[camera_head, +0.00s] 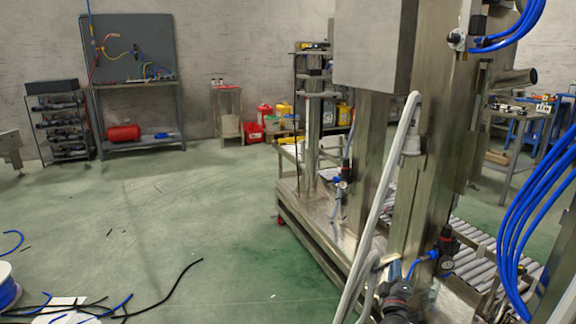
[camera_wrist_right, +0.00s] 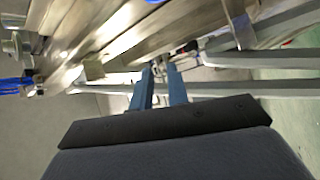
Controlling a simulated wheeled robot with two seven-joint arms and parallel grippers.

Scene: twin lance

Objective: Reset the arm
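My right gripper (camera_wrist_right: 160,72) shows in the right wrist view, with two blue-grey fingers apart and a narrow gap between them. Nothing shows held in the gap. The dark wrist body (camera_wrist_right: 165,125) fills the lower part of that view. The fingers point towards blurred metal machine parts (camera_wrist_right: 120,35) and pale bars (camera_wrist_right: 260,58); I cannot tell whether they touch. In the head view I cannot clearly make out the right gripper among the machine's fittings. My left gripper is not in view.
A large steel machine (camera_head: 375,140) with a roller conveyor (camera_head: 478,250), pale tubes (camera_head: 385,190) and blue hoses (camera_head: 540,200) fills the right side. Loose cables (camera_head: 165,285) and a white spool (camera_head: 6,290) lie at lower left. Green floor (camera_head: 190,210) is open in the middle. A workbench (camera_head: 135,85) stands behind.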

